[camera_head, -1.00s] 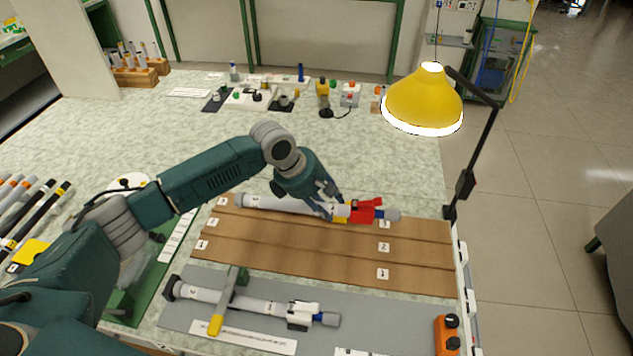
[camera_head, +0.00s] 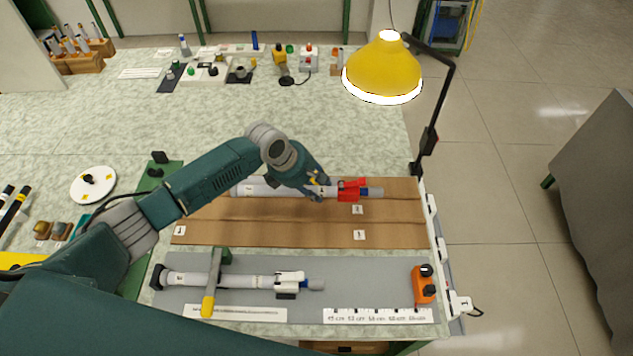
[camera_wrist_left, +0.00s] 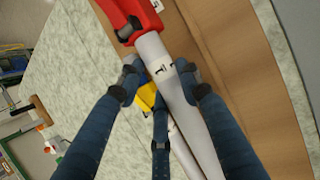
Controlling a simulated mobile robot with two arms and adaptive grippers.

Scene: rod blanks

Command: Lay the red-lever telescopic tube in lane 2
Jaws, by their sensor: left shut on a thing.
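The red-lever telescopic tube (camera_head: 257,189) is a pale grey tube with a red lever block (camera_head: 351,189) and a blue section near its right end. It lies lengthwise along the back edge of the brown lane board (camera_head: 290,234). My left gripper (camera_head: 318,187) is shut around it, just left of the lever. The left wrist view shows the fingers (camera_wrist_left: 161,78) on both sides of the grey tube (camera_wrist_left: 176,85), below the red lever (camera_wrist_left: 128,15). I cannot tell whether the tube touches the board. My right gripper is out of view.
A similar tube with a white lever (camera_head: 290,280) lies on the grey mat (camera_head: 365,285) in front, under a green bracket (camera_head: 216,270). An orange block (camera_head: 423,285) stands at right. A yellow lamp (camera_head: 383,68) overhangs the back right.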

